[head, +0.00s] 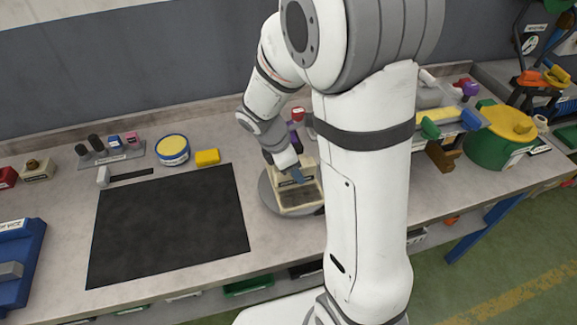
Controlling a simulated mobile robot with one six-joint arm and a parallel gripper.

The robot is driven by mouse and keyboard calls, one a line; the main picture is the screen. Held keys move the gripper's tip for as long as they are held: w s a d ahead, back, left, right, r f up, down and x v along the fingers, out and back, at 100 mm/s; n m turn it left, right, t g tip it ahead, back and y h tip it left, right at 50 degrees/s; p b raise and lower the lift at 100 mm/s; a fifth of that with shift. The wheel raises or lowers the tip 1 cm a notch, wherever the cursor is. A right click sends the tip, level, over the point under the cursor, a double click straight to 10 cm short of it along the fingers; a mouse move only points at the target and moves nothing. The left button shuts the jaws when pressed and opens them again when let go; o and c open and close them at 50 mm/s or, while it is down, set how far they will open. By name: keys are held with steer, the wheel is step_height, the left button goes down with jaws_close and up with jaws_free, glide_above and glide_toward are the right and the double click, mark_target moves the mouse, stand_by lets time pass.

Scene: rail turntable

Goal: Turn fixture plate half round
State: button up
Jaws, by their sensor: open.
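The fixture plate (299,197) is a beige, squarish block with a dark recessed face, sitting on a round grey turntable (268,196) on the bench. My arm hides the right side of the turntable. My gripper (294,175) is over the back part of the fixture plate, pointing down and to the right. Its fingers are small here, and one bluish fingertip shows against the plate. I cannot tell whether they touch it. Nothing is seen held in the gripper.
A black mat (168,226) lies left of the turntable. Behind it are a yellow block (207,157) and a round yellow-topped tin (173,150). A red-capped bottle (298,115) stands behind the gripper. A green and yellow container (497,140) is at right.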

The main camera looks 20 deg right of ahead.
steer(key=v, duration=0.7)
steer(key=shift+a+r, duration=0.2)
steer(key=shift+r, duration=0.15)
steer(key=s+r+m+t+y, duration=0.1)
steer(key=s+r+m+y, duration=0.1)
steer(key=s+m, duration=0.5)
steer(key=s+d+r+m+t+y, duration=0.1)
steer(key=s+r+m+t+y, duration=0.1)
steer(key=s+r+m, duration=0.2)
steer(key=s+m, duration=0.3)
steer(key=m, duration=0.4)
steer(key=shift+s+d+r, duration=0.2)
steer(key=shift+d+r, duration=0.1)
steer(key=shift+r, duration=0.05)
steer(key=shift+c, duration=0.4)
